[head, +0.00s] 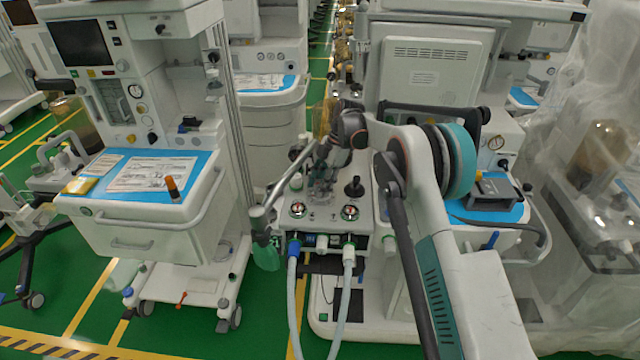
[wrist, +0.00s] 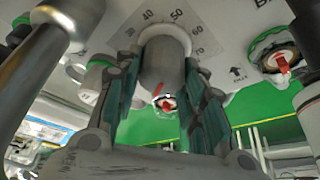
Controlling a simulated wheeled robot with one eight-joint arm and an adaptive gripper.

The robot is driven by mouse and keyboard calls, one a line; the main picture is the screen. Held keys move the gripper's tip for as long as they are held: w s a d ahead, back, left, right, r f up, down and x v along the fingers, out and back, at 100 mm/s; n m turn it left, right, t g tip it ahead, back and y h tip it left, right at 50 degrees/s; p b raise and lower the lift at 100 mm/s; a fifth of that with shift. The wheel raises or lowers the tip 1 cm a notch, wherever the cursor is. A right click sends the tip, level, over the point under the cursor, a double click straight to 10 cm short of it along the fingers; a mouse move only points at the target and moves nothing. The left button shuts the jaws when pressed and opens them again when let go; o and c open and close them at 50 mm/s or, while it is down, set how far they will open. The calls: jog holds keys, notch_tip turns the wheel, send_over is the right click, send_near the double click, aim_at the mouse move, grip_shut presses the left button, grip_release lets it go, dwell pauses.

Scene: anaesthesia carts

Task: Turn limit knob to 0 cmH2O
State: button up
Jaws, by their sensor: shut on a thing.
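The limit knob (wrist: 165,62) is a grey cylinder in the wrist view, set on a pale panel. In the head view my gripper (head: 322,180) is at the top of the breathing-circuit block (head: 325,222), and the knob is hidden there by the fingers. Which number the knob points to cannot be told.
A black-topped post (head: 354,187) stands right of my gripper. Two round valve domes (head: 297,209) and (head: 349,212) sit on the block's front. A metal arm with a green bag (head: 266,254) is on the left, with hoses below. Another cart (head: 150,180) stands further left.

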dwell(0.5)
jog(key=o, duration=1.1)
